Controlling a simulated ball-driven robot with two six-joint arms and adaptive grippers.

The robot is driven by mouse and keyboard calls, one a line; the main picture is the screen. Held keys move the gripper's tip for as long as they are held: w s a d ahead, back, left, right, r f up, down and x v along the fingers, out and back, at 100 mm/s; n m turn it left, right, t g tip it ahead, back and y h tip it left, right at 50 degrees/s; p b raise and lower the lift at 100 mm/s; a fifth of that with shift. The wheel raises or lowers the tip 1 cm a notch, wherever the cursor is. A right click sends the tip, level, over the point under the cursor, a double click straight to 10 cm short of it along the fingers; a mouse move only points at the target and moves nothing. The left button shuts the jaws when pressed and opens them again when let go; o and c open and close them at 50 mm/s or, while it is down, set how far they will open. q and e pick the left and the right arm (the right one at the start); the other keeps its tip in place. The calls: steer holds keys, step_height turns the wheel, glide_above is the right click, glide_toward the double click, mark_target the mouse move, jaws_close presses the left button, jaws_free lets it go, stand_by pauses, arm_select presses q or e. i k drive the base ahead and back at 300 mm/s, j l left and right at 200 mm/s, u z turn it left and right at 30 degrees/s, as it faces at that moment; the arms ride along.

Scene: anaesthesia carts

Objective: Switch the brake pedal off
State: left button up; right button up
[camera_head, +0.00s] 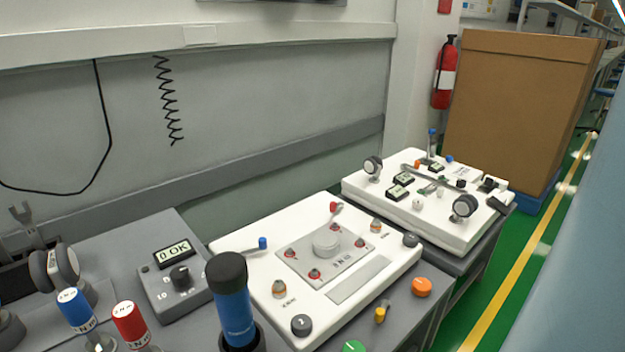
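I cannot identify a brake pedal in the head view. The nearest panel is a white console (238,247) on a grey desk, with a round grey knob (326,243) in its middle and several small red-ringed controls around it. A lever with a blue tip (262,243) stands at its left edge, and one with a red tip (334,207) at its back edge. A second white console (359,191) with gauges, small displays and levers stands beyond it to the right. Neither of my grippers shows.
A grey box displaying "OK" (173,253), a blue cylinder with a black top (235,318), blue (75,308) and red (130,322) capped knobs and an orange knob (421,287) crowd the desk. A large brown box (515,105) stands behind. Green floor shows at right.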

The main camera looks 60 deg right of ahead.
mark_target(495, 202)
steer(key=k+z, duration=0.15)
steer(key=z, duration=0.25)
steer(key=k+z, duration=0.15)
steer(key=z, duration=0.25)
steer(key=k+l+z, duration=0.1)
steer(key=z, duration=0.3)
steer(key=j+z, duration=0.25)
steer(key=z, duration=0.2)
steer(key=k+j+z, duration=0.1)
steer(key=j+z, duration=0.15)
steer(key=z, duration=0.2)
steer(key=k+j+z, duration=0.1)
steer(key=j+z, duration=0.15)
steer(key=z, duration=0.2)
steer(key=k+j+z, duration=0.1)
steer(key=z, duration=0.35)
steer(key=i+j, duration=0.25)
steer(key=i, duration=0.05)
